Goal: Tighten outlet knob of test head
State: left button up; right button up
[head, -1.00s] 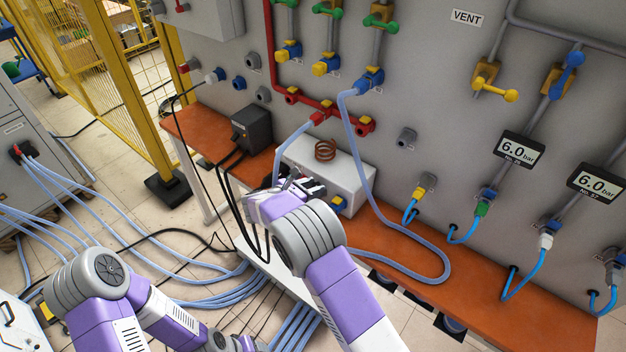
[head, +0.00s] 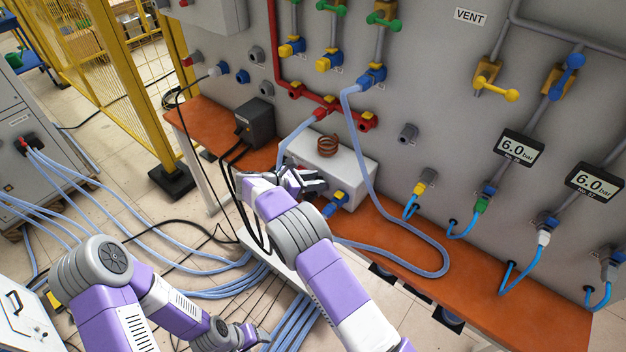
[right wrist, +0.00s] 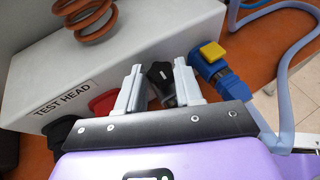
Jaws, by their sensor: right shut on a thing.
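The test head is a white box (head: 352,176) with a copper coil (head: 327,146) on top, standing on the orange bench. In the right wrist view its front (right wrist: 75,85) carries a "TEST HEAD" label, a red round part (right wrist: 104,102) and a black knob (right wrist: 160,74). My right gripper (head: 312,183) is at the box's front. In the right wrist view its fingers (right wrist: 160,82) stand on both sides of the black knob and are shut on it. The knob's base is partly hidden. My left gripper (head: 243,337) is low, away from the box; its fingers are unclear.
A blue connector with a yellow top (right wrist: 212,55) and a blue hose sits close to the right finger. A black box (head: 255,122) with cables stands left on the orange bench (head: 440,235). A light blue hose (head: 440,262) loops over the bench. Wall valves and hoses surround the area.

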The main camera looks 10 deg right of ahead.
jog(key=o, duration=1)
jog(key=shift+o, duration=0.2)
jog(key=shift+n+t, duration=0.3)
jog(key=shift+t, duration=0.1)
